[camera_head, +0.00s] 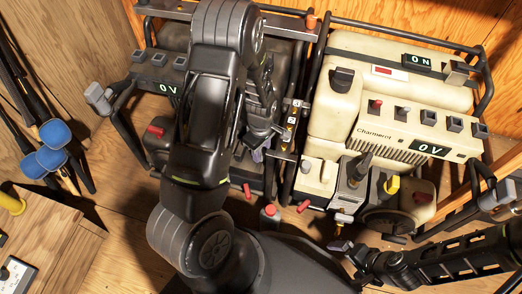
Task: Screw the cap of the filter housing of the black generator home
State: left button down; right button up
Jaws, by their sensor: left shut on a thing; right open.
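The black generator (150,72) stands at the back left, with a "0 V" display on its panel. My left arm crosses in front of it and hides much of its middle. My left gripper (262,148) is at the generator's right side, pointing down. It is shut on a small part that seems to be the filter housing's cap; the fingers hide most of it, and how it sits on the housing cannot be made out. My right gripper (344,247) is open and empty, low at the front, below the cream generator.
A cream generator (330,120) with "ON" and "0 V" displays stands close on the right. A narrow metal panel with switches (290,128) lies between the generators. Red-topped parts (270,210) stand near the front. Blue-ended rods (53,133) lean at the left, by a wooden box (45,240).

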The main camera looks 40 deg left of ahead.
pick_arm(q)
jog(key=shift+f+b, duration=0.35)
jog(key=shift+f, duration=0.15)
jog(key=c, duration=0.9)
grip_release()
notch_tip(320, 180, up, 8)
jog(key=p, duration=0.3)
jog(key=shift+s, duration=0.1)
dwell(0.4)
